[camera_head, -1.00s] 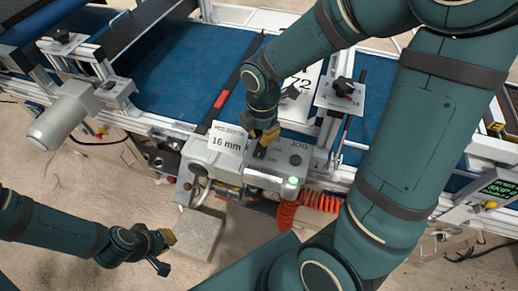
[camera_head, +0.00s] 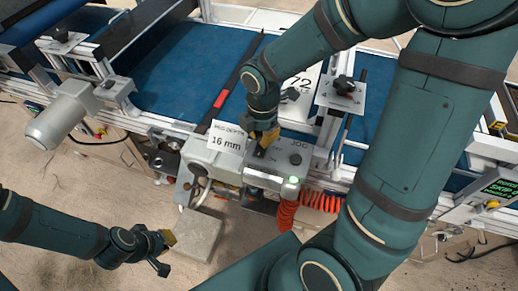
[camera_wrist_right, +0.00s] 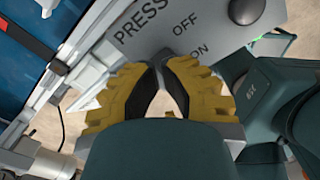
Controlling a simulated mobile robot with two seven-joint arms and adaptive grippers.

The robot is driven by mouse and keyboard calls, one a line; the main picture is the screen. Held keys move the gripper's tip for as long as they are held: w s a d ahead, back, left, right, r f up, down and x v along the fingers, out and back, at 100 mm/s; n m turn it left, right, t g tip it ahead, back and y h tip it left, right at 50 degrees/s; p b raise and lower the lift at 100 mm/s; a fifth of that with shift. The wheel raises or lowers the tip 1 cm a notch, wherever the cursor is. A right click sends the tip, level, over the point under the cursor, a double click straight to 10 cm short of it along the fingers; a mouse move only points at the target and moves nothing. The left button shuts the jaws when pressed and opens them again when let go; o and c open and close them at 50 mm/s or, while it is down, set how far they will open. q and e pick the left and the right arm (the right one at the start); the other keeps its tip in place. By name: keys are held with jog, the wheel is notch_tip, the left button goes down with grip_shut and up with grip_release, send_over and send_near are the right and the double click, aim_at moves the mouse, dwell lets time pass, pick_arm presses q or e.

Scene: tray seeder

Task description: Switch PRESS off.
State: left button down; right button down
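The grey control box (camera_head: 222,163) sits on the front rail of the seeder. In the right wrist view its panel (camera_wrist_right: 222,32) carries the labels PRESS, OFF and ON. My right gripper (camera_head: 263,146) is down at this panel. In the right wrist view its two yellow fingers with black pads (camera_wrist_right: 160,68) have their tips nearly together, just below PRESS and left of ON. The PRESS switch lever is not clear; the fingertips hide that spot, so contact and lever position cannot be told. My left gripper (camera_head: 165,252) hangs low at the left, away from the box.
A dark round knob (camera_wrist_right: 246,8) stands right of OFF. A green light (camera_head: 293,180) glows on the box's front edge. A "16 mm" sign (camera_head: 226,139) stands on the box. Behind lies the blue belt (camera_head: 180,75); an orange coiled hose (camera_head: 318,201) hangs below.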

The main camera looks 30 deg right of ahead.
jog(key=shift+f+b, duration=0.95)
jog(key=shift+f, duration=0.4)
dwell(0.6)
notch_tip(320, 180, up, 3)
jog(key=p, duration=0.2)
jog(key=shift+f+p, duration=0.1)
jog(key=shift+p, duration=0.2)
notch_tip(320, 180, up, 4)
jog(key=p, duration=0.4)
jog(key=shift+r, duration=0.2)
jog(key=shift+f, duration=0.1)
